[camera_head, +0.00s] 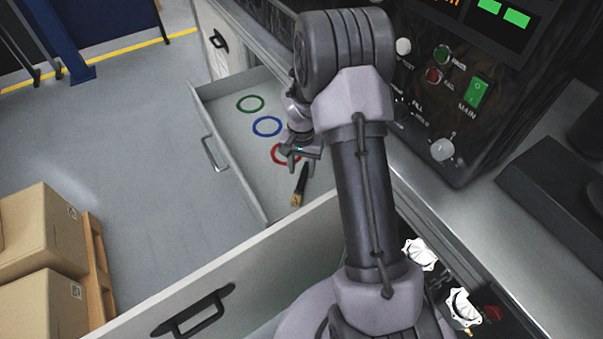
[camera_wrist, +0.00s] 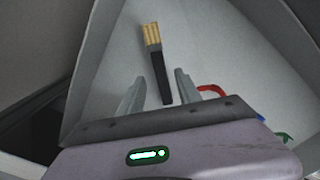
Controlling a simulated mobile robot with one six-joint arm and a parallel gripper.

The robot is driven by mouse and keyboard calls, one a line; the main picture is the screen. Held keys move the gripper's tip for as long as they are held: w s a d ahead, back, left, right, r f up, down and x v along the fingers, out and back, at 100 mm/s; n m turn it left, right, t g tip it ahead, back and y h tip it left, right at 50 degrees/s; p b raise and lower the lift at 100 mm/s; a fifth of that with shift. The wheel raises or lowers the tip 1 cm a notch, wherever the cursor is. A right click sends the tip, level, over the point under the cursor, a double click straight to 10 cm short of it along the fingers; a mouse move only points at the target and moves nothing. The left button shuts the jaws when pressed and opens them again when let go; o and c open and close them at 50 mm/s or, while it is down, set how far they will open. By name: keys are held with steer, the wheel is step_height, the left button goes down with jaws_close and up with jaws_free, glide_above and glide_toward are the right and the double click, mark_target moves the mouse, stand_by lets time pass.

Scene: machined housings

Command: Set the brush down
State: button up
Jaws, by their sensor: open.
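The brush (camera_head: 300,186) has a black handle and tan bristles. It appears to lie on the floor of the open drawer (camera_head: 222,112), near the drawer's front end, with its bristles pointing away from my gripper. My gripper (camera_head: 301,165) is open over the drawer, above the handle end. In the wrist view, the brush (camera_wrist: 158,68) shows between and beyond the two spread fingers (camera_wrist: 159,78), with a gap on each side of the handle. The handle's end is close to the gripper body.
The drawer floor carries a green ring (camera_head: 238,104), a blue ring (camera_head: 254,127) and a red ring (camera_head: 273,153), the red one under my gripper. A second open drawer front (camera_head: 240,262) stands nearer. Cardboard boxes (camera_head: 35,235) sit at left; a control panel (camera_head: 455,95) rises at right.

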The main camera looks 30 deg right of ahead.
step_height(320, 180, up, 10)
steer(key=a+p, duration=0.1)
steer(key=p, duration=0.1)
step_height(320, 180, up, 12)
steer(key=n+t, duration=0.1)
steer(key=t, duration=0.1)
glide_above(299, 183)
steer(key=s+a, duration=0.4)
steer(key=a, duration=0.2)
steer(key=s+a+r+n+t+y, duration=0.1)
steer(key=s+a+r, duration=0.3)
steer(key=s, duration=0.5)
steer(key=s+a+r+n+t+y, duration=0.1)
steer(key=s+a+r, duration=0.4)
steer(key=s, duration=0.5)
steer(key=shift+a+n+t, duration=0.6)
steer(key=shift+a+t, duration=0.25)
steer(key=shift+t, duration=0.05)
steer(key=shift+s+r, duration=0.1)
steer(key=shift+r, duration=0.05)
